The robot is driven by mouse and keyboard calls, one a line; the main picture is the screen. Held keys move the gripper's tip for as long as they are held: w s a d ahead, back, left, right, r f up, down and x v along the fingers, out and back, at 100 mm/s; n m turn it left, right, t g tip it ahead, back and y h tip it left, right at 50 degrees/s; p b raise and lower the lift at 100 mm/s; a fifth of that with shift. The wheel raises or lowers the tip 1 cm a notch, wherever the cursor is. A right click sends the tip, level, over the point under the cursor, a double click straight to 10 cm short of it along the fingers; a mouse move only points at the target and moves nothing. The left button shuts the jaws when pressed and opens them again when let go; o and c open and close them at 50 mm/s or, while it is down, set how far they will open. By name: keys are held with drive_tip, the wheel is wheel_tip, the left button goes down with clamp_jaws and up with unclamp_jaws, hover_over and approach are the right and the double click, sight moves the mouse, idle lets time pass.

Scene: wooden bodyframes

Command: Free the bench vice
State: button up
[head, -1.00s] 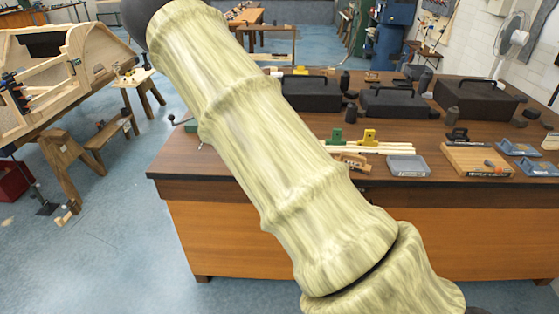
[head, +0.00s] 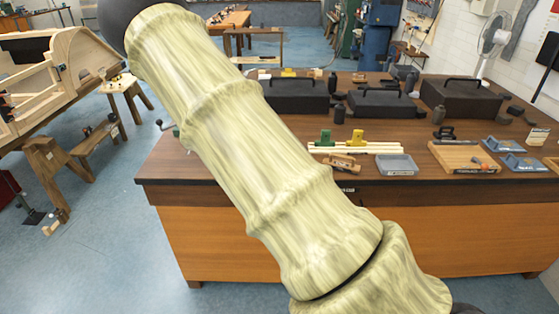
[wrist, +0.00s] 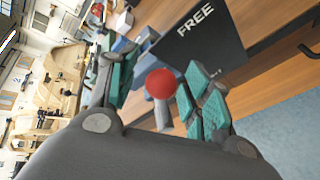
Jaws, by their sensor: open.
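In the wrist view, my gripper (wrist: 160,72) has its two teal-padded fingers spread apart. A red ball knob (wrist: 161,83) on a short grey stem shows between the fingers; I cannot tell whether either pad touches it. Beyond it is a dark panel (wrist: 212,45) with the white word FREE. Blue parts (wrist: 147,38) behind the knob may belong to the bench vice, but its full shape is hidden. In the head view, my pale streaked arm hides the gripper. A small green piece with a dark handle (head: 166,127) shows at the bench's left end, mostly hidden.
The wooden workbench (head: 225,225) fills the middle of the head view. A wooden frame (head: 75,65) stands at left. Blue floor (head: 100,235) is open left of the bench.

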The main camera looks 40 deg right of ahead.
drive_tip(key=v, duration=1.1)
drive_tip(key=shift+a+r, duration=0.2)
drive_tip(key=shift+a, duration=0.1)
drive_tip(key=shift+s, duration=0.15)
